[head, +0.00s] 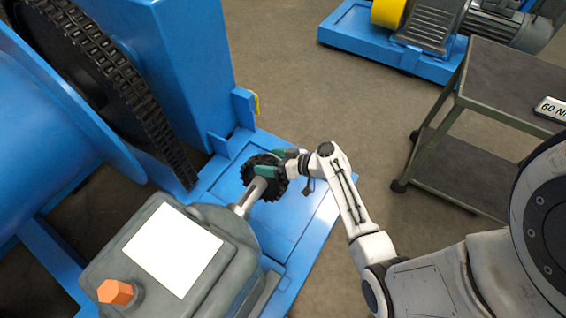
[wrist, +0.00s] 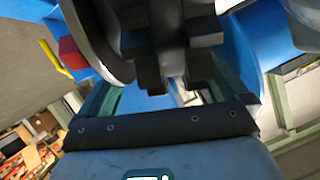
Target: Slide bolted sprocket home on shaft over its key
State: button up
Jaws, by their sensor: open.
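The dark toothed sprocket (head: 273,187) sits around the end part of the grey shaft (head: 245,200), which sticks out of the grey gearbox housing (head: 225,225). My gripper (head: 272,162) is at the sprocket's upper right rim, with its green fingers open and reaching to the teeth. In the wrist view the sprocket's dark teeth (wrist: 160,45) fill the top middle, in front of and between the spread fingers of my gripper (wrist: 170,95). I cannot tell whether the fingers touch it. The key and the bolts cannot be made out.
A blue base plate (head: 310,215) lies under the sprocket. A large drum with a dark chain (head: 125,80) stands at the left beside a blue upright (head: 185,60). A cart (head: 500,80) stands at the right, and a blue motor base (head: 355,35) behind. The floor between is clear.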

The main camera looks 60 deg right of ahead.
jog(key=shift+w+a+f, duration=0.1)
jog(key=shift+w+f, duration=0.1)
jog(key=shift+w, duration=0.35)
